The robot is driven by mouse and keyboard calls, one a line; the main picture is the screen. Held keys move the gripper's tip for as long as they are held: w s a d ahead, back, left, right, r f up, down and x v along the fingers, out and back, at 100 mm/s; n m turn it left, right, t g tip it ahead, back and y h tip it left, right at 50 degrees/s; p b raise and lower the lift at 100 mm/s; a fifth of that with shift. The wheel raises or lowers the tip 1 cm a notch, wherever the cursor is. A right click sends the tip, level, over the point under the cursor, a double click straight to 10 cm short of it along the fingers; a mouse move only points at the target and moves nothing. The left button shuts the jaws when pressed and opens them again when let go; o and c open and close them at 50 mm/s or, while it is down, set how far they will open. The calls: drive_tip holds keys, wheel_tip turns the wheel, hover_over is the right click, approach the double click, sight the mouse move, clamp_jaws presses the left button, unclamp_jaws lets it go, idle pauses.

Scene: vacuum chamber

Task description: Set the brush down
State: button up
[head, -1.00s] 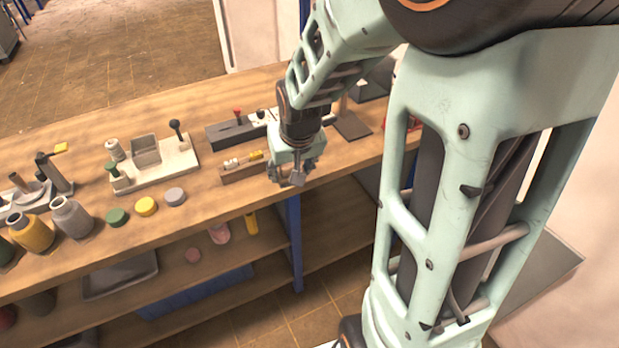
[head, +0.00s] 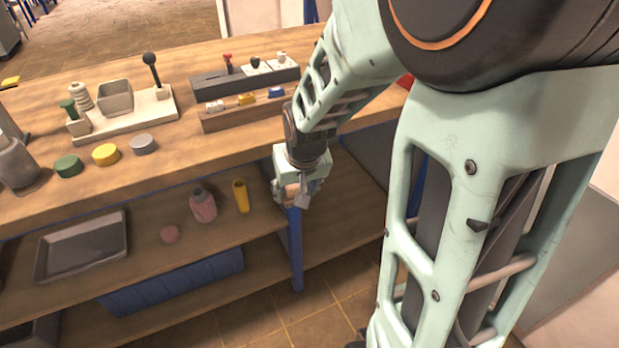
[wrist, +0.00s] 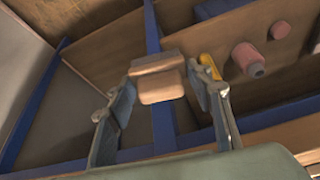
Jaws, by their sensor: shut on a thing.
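The brush (wrist: 157,80) shows in the wrist view as a small tan wooden block between my fingertips; I cannot make out its bristles. My gripper (wrist: 160,88) is shut on it. In the head view my gripper (head: 294,194) hangs just off the bench's front edge, in front of a blue leg. There only a small tan bit of the brush shows between the fingers, the rest being hidden by them. The brush is in the air, apart from the bench top (head: 215,155) and the lower shelf (head: 340,215).
A wooden rack (head: 228,118) with small colored pieces and a dark block (head: 240,82) stand on the bench. Several round lids, including a grey one (head: 144,144), lie left. The lower shelf holds a pink bottle (head: 203,205), a yellow cylinder (head: 241,197) and a dark tray (head: 82,245).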

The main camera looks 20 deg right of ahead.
wheel_tip(320, 180, down, 8)
drive_tip(key=b, duration=0.6)
drive_tip(key=shift+d, duration=0.1)
